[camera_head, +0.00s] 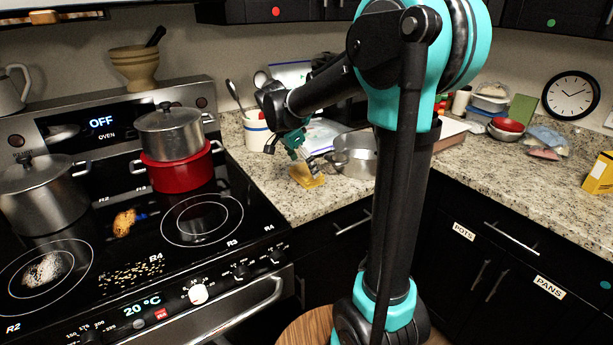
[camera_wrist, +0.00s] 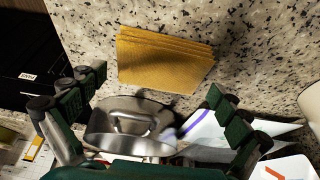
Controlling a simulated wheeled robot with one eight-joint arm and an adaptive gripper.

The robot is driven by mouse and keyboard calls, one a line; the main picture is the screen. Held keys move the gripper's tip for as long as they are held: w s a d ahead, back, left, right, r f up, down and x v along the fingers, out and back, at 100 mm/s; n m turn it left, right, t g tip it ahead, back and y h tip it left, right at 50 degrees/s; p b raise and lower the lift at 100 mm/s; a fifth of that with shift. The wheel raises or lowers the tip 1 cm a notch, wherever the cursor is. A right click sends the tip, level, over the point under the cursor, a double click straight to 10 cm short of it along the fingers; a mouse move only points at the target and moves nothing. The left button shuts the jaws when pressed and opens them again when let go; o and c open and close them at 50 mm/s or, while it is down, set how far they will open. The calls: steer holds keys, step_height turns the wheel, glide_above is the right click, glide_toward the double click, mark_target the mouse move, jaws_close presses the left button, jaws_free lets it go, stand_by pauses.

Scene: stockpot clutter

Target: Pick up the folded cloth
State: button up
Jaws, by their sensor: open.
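The folded cloth (camera_wrist: 165,62) is a yellow-orange stack of several layers lying flat on the speckled counter, in the upper middle of the wrist view. In the head view the cloth (camera_head: 307,177) lies near the counter's front edge, right of the stove. My gripper (camera_wrist: 155,105) is open and empty, its two green-padded fingers spread wide in the wrist view. I cannot tell the exact gap from the cloth.
A steel pot (camera_head: 355,155) stands close beside the cloth; it also shows in the wrist view (camera_wrist: 128,128). A white utensil crock (camera_head: 257,132) stands behind. White and blue papers (camera_wrist: 205,128) lie beside the pot. The stove (camera_head: 150,235) carries a red pot (camera_head: 178,172).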

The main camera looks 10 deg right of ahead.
mark_target(306, 170)
steer(key=shift+x, duration=1.25)
steer(key=c, duration=0.9)
steer(key=shift+r, duration=0.1)
step_height(306, 170, up, 20)
